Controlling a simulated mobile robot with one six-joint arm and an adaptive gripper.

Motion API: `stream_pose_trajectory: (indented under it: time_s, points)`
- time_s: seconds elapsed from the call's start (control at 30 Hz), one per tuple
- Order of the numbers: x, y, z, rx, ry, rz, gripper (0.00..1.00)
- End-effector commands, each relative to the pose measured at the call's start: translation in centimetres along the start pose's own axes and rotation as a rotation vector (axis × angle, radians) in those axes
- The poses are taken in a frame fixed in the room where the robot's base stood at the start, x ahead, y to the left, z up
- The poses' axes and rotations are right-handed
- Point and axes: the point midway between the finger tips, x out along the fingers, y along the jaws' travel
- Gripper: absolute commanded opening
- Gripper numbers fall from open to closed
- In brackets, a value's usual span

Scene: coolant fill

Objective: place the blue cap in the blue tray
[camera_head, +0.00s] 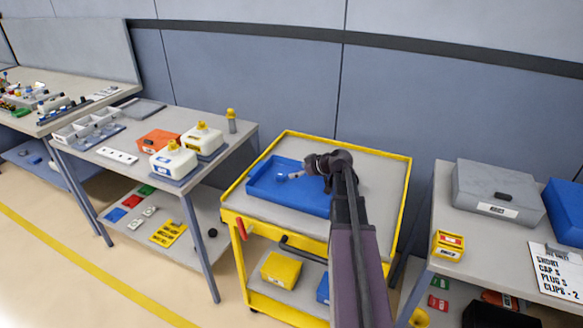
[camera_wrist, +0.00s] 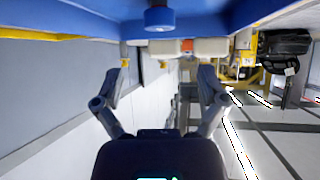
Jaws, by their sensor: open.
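The blue tray (camera_head: 262,197) lies on the top of the yellow cart. The small blue cap (camera_head: 281,178) shows inside the tray, left of my gripper (camera_head: 303,174). In the wrist view the cap (camera_wrist: 159,17) is at the top edge, seemingly upside down, against the blue tray (camera_wrist: 85,14). My gripper (camera_wrist: 159,80) has its two fingers spread wide, with nothing between them. The cap is beyond the fingertips and apart from them. My arm hides part of the tray's right side in the head view.
The yellow cart (camera_head: 408,166) has free grey top behind and right of the tray. The left bench holds white tanks with yellow caps (camera_head: 174,161) and an orange box (camera_head: 158,140). The right bench holds a grey case (camera_head: 500,187) and a yellow box (camera_head: 448,246).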

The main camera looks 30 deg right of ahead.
Motion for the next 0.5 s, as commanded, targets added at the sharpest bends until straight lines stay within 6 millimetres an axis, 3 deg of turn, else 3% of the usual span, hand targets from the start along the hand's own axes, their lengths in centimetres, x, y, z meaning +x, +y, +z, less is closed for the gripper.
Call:
stream_pose_trajectory:
  time_s: [0.2, 0.5]
  points:
    - [-2.7, -0.1, -0.2, 0.000, 0.000, 0.001, 0.92]
    - [-3.7, 0.0, 0.0, 0.000, 0.000, 0.001, 0.92]
